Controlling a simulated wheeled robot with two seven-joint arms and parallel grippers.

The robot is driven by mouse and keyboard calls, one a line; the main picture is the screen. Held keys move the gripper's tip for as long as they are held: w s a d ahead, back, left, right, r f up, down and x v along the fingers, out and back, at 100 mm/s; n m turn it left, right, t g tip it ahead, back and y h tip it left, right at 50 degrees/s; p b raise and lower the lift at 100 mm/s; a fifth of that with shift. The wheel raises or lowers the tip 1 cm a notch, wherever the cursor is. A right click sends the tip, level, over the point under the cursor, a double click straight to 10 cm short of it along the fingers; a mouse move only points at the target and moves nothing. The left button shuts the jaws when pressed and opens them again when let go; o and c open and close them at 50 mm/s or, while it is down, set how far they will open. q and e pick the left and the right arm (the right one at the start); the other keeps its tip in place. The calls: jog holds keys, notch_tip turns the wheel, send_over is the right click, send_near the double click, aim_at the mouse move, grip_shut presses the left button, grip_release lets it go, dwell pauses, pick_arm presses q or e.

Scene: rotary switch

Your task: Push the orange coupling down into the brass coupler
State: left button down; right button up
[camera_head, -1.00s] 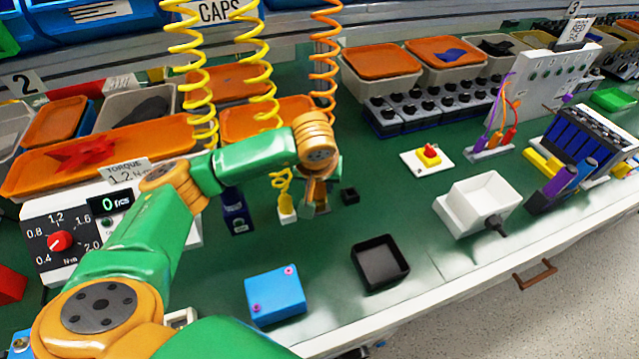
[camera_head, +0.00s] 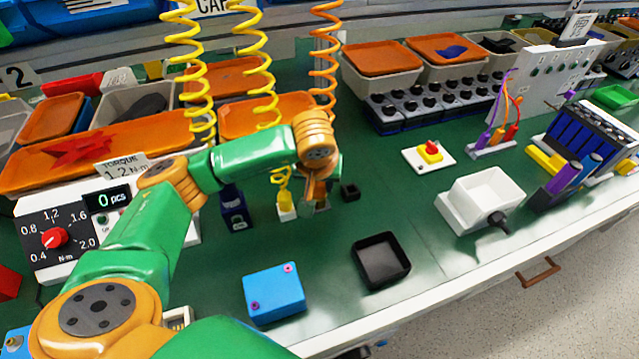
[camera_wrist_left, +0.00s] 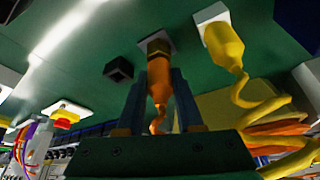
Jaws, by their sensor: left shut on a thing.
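In the left wrist view, my left gripper (camera_wrist_left: 159,100) is shut on the orange coupling (camera_wrist_left: 158,82), which lies between its two dark fingers. The coupling's far end is at the brass coupler (camera_wrist_left: 159,48), a brownish collar on a white square base. The two are in line and look to be touching; I cannot tell how deep the coupling sits. In the head view, my left gripper (camera_head: 318,198) is low over the green bench, and my own wrist hides most of the coupling and coupler. My right gripper is not in view.
A yellow coupling (camera_head: 286,203) on a white base stands close left of my left gripper. A small black block (camera_head: 350,191) is close on its right. A blue box (camera_head: 274,293) and a black tray (camera_head: 380,262) lie nearer the front. Coiled hoses hang behind.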

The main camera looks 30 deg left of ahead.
pick_arm(q)
jog(key=shift+f+b, duration=0.3)
jog(key=shift+b, duration=0.05)
dwell(0.4)
jog(key=shift+c, duration=2.4)
grip_release()
jog(key=shift+r, duration=0.1)
jog(key=v, duration=0.7)
